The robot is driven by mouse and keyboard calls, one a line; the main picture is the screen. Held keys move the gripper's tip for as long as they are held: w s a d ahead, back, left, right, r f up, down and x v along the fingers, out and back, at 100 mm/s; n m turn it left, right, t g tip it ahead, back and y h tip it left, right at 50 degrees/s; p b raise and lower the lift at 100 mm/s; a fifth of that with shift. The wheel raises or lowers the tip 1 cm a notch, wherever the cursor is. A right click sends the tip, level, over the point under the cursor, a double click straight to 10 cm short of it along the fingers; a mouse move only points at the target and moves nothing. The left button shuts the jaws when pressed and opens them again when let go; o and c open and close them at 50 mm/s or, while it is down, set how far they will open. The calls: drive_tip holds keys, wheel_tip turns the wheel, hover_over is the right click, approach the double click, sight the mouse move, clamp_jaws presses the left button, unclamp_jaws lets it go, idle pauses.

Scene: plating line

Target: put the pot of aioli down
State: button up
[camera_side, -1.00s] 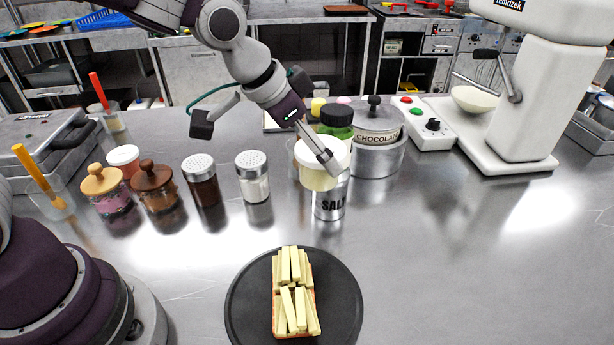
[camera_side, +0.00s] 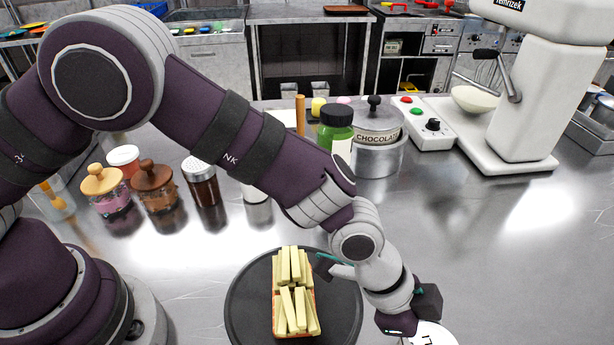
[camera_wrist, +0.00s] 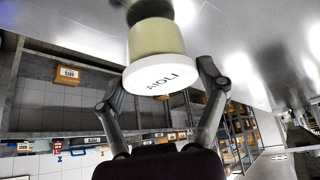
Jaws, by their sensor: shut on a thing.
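The pot of aioli is cream-coloured with a white lid lettered AIOLI; it fills the upper middle of the wrist view (camera_wrist: 157,50). My gripper (camera_wrist: 165,70) is shut on it, one finger on each side. In the side view only part of the white lid (camera_side: 434,336) shows, cut off by the bottom edge, below my gripper (camera_side: 412,318). The pot is over the front of the steel counter, right of the dark round plate. I cannot tell whether its base touches the counter.
The dark plate (camera_side: 250,310) carries a stack of pale sticks (camera_side: 291,290). Jars and shakers stand behind, partly hidden by my arm. The counter to the right (camera_side: 500,250) is clear.

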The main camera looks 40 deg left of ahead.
drive_tip(key=shift+f, duration=0.4)
drive_tip(key=shift+f, duration=0.2)
drive_tip(key=o, duration=1.2)
drive_tip(key=shift+r, duration=0.1)
